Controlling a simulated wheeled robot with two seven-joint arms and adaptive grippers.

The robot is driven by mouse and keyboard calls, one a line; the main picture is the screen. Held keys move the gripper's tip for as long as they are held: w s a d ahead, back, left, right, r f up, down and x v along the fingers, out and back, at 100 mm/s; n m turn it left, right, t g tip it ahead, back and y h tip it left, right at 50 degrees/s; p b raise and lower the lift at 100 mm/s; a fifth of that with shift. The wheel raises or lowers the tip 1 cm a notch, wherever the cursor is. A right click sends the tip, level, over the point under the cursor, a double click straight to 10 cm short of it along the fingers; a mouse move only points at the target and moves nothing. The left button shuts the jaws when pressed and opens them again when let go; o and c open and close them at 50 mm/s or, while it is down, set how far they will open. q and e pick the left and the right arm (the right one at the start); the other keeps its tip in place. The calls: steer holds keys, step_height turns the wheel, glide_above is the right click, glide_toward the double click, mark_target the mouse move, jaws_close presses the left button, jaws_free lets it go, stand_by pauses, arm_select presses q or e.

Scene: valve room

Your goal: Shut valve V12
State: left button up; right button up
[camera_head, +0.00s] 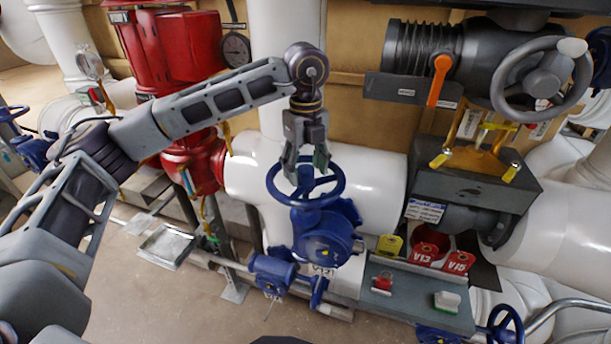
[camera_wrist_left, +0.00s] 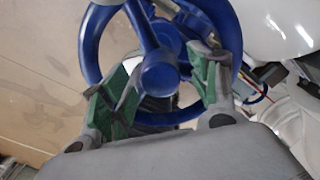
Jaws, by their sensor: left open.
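A blue valve (camera_head: 322,237) with a blue handwheel (camera_head: 340,190) stands on the white pipe at the middle of the head view. A small white label below it is hard to read; it may say V12. My left gripper (camera_head: 306,166) points down at the handwheel from above, with its jaws open. In the left wrist view, the handwheel (camera_wrist_left: 91,48) lies beyond the green-padded fingers of the gripper (camera_wrist_left: 165,88), which overlap its rim on both sides of the hub. I cannot tell whether they touch it. My right gripper is not in view.
A grey shelf (camera_head: 411,300) right of the valve holds a red padlock (camera_head: 383,283) and a white-green item. Red tags V13 (camera_head: 423,256) and V15 hang behind. A grey handwheel (camera_head: 541,75) and orange lever (camera_head: 438,80) are upper right. A red valve body (camera_head: 180,50) stands left.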

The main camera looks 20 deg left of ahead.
arm_select(q)
steer(key=shift+f+b, duration=0.4)
steer(key=shift+f, duration=0.3)
steer(key=shift+s+f, duration=0.1)
steer(key=shift+f, duration=0.1)
